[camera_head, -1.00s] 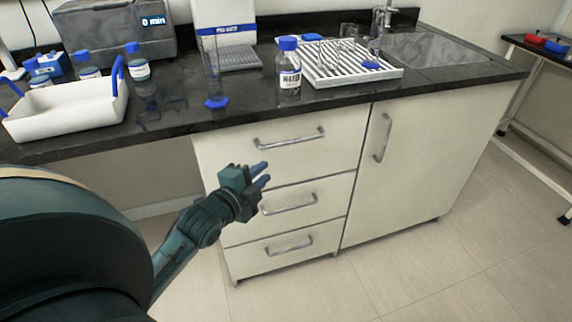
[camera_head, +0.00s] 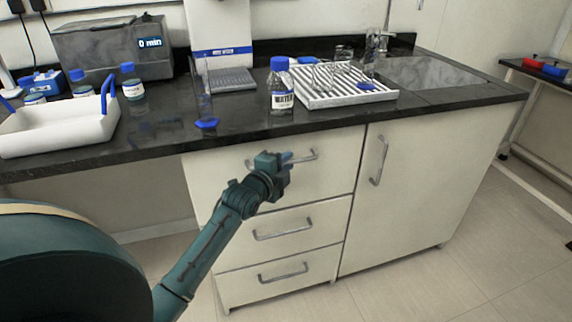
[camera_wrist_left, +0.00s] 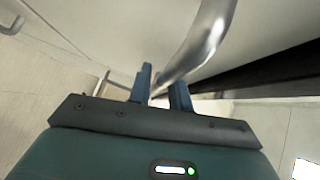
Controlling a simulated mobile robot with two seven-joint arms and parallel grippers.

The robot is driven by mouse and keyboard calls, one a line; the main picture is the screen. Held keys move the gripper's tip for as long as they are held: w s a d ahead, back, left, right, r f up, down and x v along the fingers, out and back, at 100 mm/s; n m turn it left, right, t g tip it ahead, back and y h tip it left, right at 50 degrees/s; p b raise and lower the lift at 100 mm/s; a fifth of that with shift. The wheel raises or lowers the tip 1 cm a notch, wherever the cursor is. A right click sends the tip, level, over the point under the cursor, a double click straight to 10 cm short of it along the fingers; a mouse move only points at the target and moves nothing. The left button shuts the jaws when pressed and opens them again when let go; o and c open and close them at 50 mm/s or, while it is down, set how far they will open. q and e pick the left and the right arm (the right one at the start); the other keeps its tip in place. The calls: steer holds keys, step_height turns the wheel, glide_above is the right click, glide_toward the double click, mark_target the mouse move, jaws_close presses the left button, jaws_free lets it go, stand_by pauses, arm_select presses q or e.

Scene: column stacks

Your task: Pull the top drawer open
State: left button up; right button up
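The top drawer (camera_head: 335,180) is the uppermost of three white drawers under the counter. Its front looks flush with the cabinet. Its silver bar handle (camera_head: 308,155) is partly hidden behind my left gripper (camera_head: 286,160), which is at the handle's middle. In the left wrist view, the handle (camera_wrist_left: 207,35) is large and close and runs down toward the gap between the two blue fingers of my left gripper (camera_wrist_left: 162,90). The fingers stand apart; firm contact with the bar cannot be seen. My right gripper is in neither view.
The black countertop (camera_head: 240,125) overhangs just above the drawer. A water bottle (camera_head: 281,90) and a glass cylinder with a blue base (camera_head: 206,123) stand near its front edge. A cupboard door (camera_head: 425,190) is to the right. The floor in front is clear.

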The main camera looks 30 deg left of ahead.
arm_select(q)
steer(key=shift+w, duration=0.2)
steer(key=shift+c, duration=0.3)
jaws_close()
